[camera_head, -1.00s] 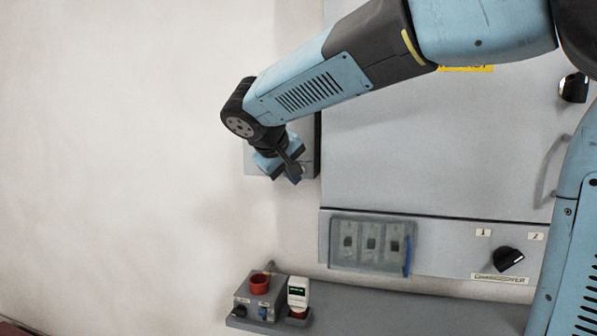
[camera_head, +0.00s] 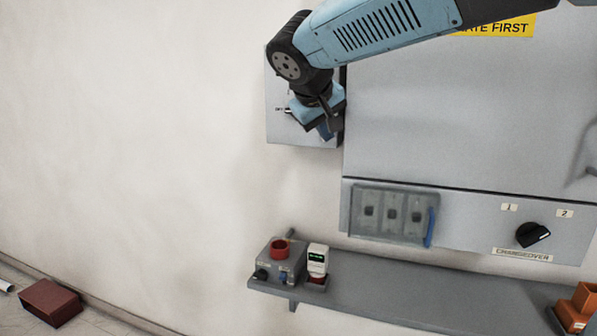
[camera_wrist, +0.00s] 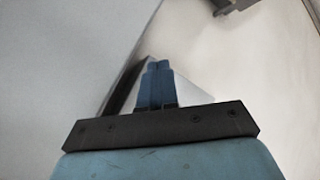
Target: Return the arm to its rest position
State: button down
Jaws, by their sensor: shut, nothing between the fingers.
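My blue and black arm (camera_head: 375,30) reaches in from the upper right in the head view. My gripper (camera_head: 326,133) hangs below the black wrist joint, in front of the grey wall box (camera_head: 290,125) left of the large cabinet. In the wrist view the two blue fingers of my gripper (camera_wrist: 156,70) are together with nothing between them. I cannot tell the exact gap between the gripper and the box from these frames.
The large grey cabinet (camera_head: 440,120) has a clear-covered switch panel (camera_head: 393,214) and a black changeover knob (camera_head: 533,235). A dark red box (camera_head: 50,302) lies on the floor. The left wall is bare.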

jog(key=shift+m+y, duration=0.4)
jog(key=shift+m, duration=0.1)
jog(key=s+d, duration=0.1)
jog(key=d, duration=0.1)
jog(key=s+d, duration=0.1)
jog(key=s, duration=0.1)
jog(key=shift+s+d+r, duration=0.3)
jog(key=shift+d+r, duration=0.05)
jog(key=shift+r, duration=0.05)
jog(key=s+d+f+m+g+y, duration=0.1)
jog(key=s+d+f+m, duration=0.1)
jog(key=s+d+f, duration=0.4)
jog(key=s+d+f+m+g+y, duration=0.1)
jog(key=s+d+f+m, duration=0.1)
jog(key=s+d+f, duration=0.4)
jog(key=s+f, duration=0.2)
jog(key=s, duration=0.3)
jog(key=shift+s+d+f+g+y, duration=0.25)
jog(key=shift+s+d+g+y, duration=0.05)
jog(key=shift+d, duration=0.1)
jog(key=c, duration=1.9)
grip_release()
